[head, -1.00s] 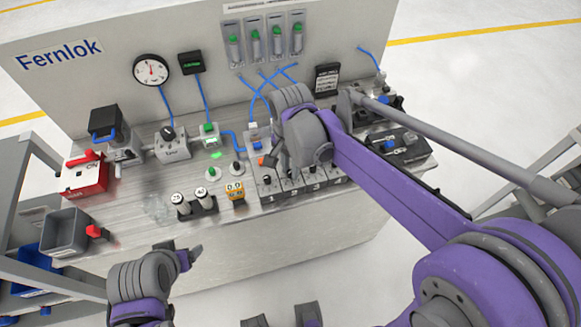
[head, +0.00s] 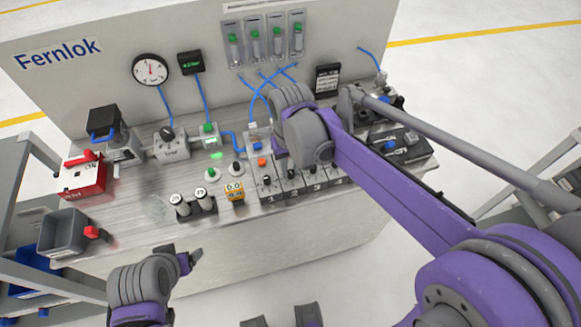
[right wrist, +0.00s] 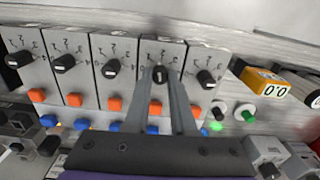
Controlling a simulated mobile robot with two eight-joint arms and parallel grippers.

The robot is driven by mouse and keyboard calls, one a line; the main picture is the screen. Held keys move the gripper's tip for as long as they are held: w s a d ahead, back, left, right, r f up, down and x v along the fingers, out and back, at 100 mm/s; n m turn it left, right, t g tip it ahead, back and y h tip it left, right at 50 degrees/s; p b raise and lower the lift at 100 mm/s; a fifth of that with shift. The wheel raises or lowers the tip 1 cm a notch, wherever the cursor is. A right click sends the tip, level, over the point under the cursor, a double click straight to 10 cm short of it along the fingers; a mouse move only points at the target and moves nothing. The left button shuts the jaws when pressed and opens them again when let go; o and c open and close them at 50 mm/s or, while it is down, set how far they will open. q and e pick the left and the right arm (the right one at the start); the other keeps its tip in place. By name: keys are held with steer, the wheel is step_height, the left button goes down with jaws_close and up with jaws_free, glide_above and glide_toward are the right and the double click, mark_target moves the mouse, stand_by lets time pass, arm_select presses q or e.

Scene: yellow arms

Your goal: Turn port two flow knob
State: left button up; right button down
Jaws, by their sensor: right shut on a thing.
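A grey valve block with a row of numbered black flow knobs on dial faces stands on the bench. The port two knob (right wrist: 160,76) is the second from the right in the right wrist view. My right gripper (right wrist: 162,84) is shut on this knob, one finger on each side. In the head view, my right arm hides most of that gripper and partly covers the block. The port one knob (right wrist: 205,78) is beside it, outside the fingers; it also shows in the head view (head: 267,180). My left gripper (head: 180,254) is open and empty at the bench's front.
Close beside the port one end are a yellow counter (head: 235,190) and a green button (head: 213,173). Orange (right wrist: 156,107) and blue (right wrist: 157,125) fittings line the block behind the knobs. The port three knob (right wrist: 112,68) is on the other side. Blue tubes run up to flow tubes (head: 255,43).

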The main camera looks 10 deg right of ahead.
mark_target(291, 172)
steer(key=n, duration=0.6)
stand_by(0.6)
steer(key=c, duration=0.8)
jaws_free()
steer(key=shift+o, duration=0.2)
step_height(291, 172, up, 11)
steer(key=shift+p, duration=0.3)
steer(key=shift+s+f, duration=0.1)
